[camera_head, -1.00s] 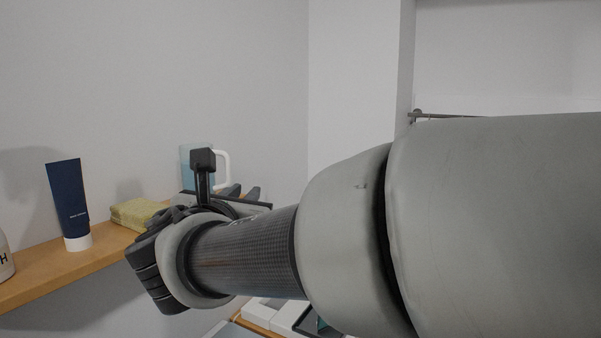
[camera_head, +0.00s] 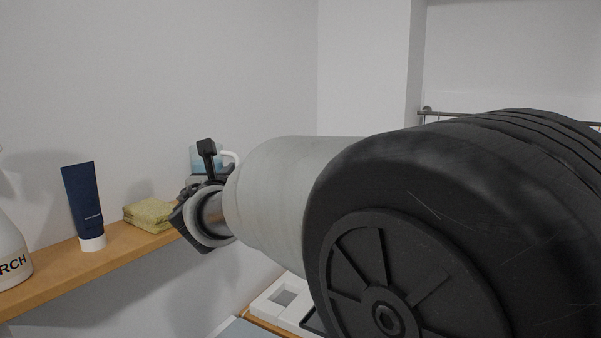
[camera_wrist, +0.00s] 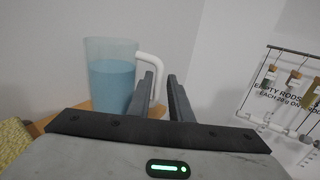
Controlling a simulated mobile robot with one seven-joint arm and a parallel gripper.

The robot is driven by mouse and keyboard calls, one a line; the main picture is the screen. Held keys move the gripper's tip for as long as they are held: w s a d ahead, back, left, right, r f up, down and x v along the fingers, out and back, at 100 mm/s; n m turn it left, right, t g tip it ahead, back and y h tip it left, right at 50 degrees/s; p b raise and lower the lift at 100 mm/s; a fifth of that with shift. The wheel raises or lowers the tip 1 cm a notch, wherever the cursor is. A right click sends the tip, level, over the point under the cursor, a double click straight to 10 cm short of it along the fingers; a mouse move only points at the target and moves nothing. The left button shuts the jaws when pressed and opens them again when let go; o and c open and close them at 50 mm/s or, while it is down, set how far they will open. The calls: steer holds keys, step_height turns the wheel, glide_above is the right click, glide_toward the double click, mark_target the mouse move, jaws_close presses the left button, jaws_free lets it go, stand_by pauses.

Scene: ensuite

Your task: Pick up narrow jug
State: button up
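The narrow jug (camera_wrist: 111,82) is a tall clear vessel with blue contents and a white handle (camera_wrist: 150,57) on its right. It stands upright on the wooden shelf in the wrist view. My gripper (camera_wrist: 160,77) is open, with its two fingers pointing toward the handle side of the jug. The handle's lower part shows just past the fingertips, near the gap between them; contact cannot be told.
The wooden shelf (camera_head: 60,270) runs along the wall. On it stand a folded yellow-green cloth (camera_head: 151,213), a dark blue tube (camera_head: 83,200) and a white bottle (camera_head: 10,250). The cloth (camera_wrist: 14,140) lies left of the jug. A rail with hanging items (camera_wrist: 290,80) is at the right.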

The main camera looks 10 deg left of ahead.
steer(key=w, duration=0.2)
steer(key=w+a+p, duration=0.1)
steer(key=w, duration=0.1)
steer(key=shift+w, duration=0.25)
steer(key=shift+c, duration=0.2)
jaws_close()
steer(key=shift+r, duration=0.1)
stand_by(0.9)
